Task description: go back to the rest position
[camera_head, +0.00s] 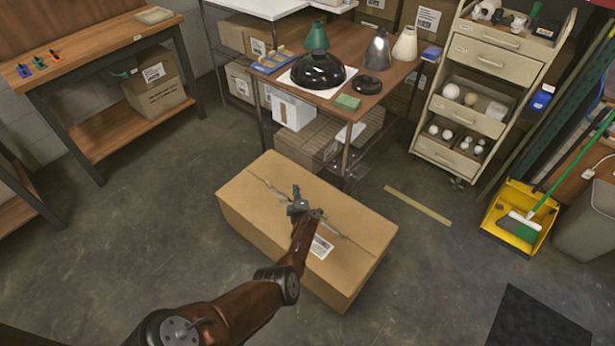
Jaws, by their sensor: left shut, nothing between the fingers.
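My left gripper (297,200) shows over the top of a large closed cardboard box (345,215) in the middle of the floor. It is shut and holds nothing. I cannot tell how far above the box it is. My left arm reaches in from the bottom of the picture. My right gripper is not in view. On the wooden table (345,40) at the back stand a black lamp shade (318,72), a green cone shade (316,37), a grey metal shade (377,50) and a cream shade (405,44).
A cream drawer cart (493,62) with bulbs stands at the back right. A yellow dustpan (512,222) with a broom and a grey bin (590,222) are at the right. A workbench (100,45) stands at the left. The floor left of the box is clear.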

